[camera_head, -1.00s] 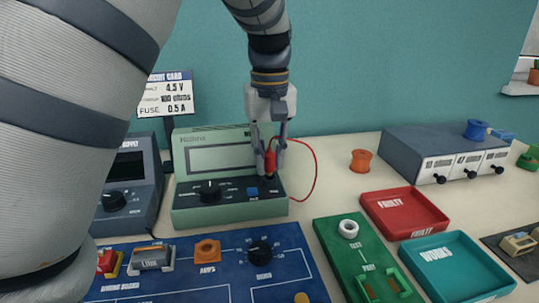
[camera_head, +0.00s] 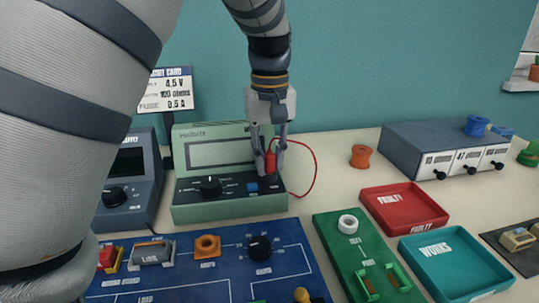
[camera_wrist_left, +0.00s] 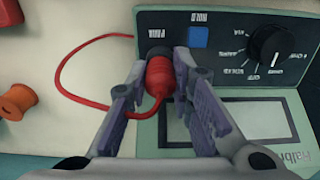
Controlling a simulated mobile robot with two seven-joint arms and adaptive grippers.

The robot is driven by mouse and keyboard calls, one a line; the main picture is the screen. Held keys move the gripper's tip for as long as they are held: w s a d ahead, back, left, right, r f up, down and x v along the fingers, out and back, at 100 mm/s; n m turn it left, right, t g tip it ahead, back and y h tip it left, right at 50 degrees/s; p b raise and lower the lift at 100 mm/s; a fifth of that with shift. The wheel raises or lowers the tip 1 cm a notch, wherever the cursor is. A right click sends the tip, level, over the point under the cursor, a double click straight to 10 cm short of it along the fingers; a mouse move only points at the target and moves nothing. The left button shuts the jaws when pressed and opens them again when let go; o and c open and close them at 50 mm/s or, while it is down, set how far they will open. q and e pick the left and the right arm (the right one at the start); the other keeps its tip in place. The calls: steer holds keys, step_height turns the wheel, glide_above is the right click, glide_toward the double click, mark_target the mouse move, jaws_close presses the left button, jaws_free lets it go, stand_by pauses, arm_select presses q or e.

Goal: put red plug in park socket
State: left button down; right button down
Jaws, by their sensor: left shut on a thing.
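The red plug (camera_head: 270,161) with its red lead is between the fingers of my left gripper (camera_head: 269,170), at the right end of the green meter (camera_head: 230,210). The wrist view shows the gripper (camera_wrist_left: 160,95) shut on the plug (camera_wrist_left: 158,78). The plug's tip is at the dark round park socket (camera_wrist_left: 157,51) on the meter's panel. I cannot tell whether it touches or how far it is in. The fingers and plug hide most of the socket in the head view. My right gripper is not in view.
A blue board (camera_head: 205,266) lies in front of the meter. A green test board (camera_head: 338,262), a red tray (camera_head: 403,218) and a teal tray (camera_head: 455,285) are at right. An orange spool (camera_head: 361,156) stands behind the trays. Bare table lies right of the meter.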

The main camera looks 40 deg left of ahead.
arm_select(q)
steer(key=shift+f, duration=0.2)
steer(key=c, duration=1.3)
jaws_free()
steer(key=shift+c, duration=0.2)
steer(key=shift+o, duration=0.3)
steer(key=o, duration=0.4)
steer(key=shift+r, duration=3.95)
